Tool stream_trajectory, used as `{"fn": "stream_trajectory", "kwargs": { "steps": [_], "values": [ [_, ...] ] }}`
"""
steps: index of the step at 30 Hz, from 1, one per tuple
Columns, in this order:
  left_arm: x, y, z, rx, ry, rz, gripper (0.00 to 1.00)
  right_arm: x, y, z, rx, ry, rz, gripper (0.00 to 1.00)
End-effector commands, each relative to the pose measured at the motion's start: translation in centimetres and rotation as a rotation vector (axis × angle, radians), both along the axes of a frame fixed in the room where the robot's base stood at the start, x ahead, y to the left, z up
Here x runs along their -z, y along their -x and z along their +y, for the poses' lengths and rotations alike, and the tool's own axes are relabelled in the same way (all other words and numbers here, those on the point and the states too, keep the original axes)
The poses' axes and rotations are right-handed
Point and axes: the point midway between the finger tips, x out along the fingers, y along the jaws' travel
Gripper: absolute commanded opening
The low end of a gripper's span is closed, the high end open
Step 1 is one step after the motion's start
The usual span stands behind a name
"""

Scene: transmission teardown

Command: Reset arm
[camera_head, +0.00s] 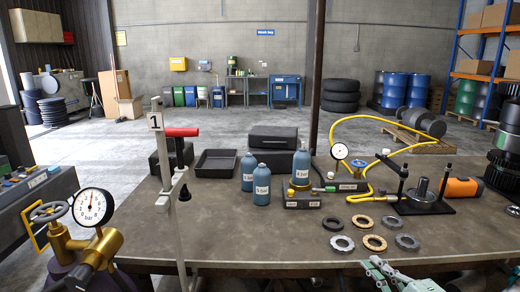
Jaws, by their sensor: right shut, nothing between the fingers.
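My right gripper (376,266) shows at the bottom edge, right of the middle, pale green and grey. It is shut and empty, just in front of the workbench's near edge. Its arm comes in from the bottom right and is mostly cut off by the frame. My left gripper is not in view.
Several rings, including a brass ring (374,242), lie near the front edge of the workbench (240,236). Behind them stand blue bottles (262,185), a gauge with a yellow hose (340,151) and a black fixture (422,194). A grey stand (168,200) rises at the left.

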Motion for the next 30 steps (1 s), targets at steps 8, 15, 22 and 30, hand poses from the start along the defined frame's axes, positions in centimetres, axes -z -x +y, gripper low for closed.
{"fn": "stream_trajectory", "kwargs": {
  "steps": [8, 15, 22, 30],
  "values": [
    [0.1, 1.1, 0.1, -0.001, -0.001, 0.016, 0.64, 6.7, 4.0, 1.3, 0.278, -0.284, 0.257, 0.00],
    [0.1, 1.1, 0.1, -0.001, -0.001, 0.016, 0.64, 15.0, 13.7, 3.1, 0.608, -0.555, 0.668, 0.00],
    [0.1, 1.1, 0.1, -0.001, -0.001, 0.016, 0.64, 18.9, 23.1, 5.6, 0.812, -0.687, 0.995, 0.00],
    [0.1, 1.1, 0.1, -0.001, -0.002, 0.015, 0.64, 20.2, 31.5, 8.4, 0.951, -0.760, 1.269, 0.00]
  ]
}}
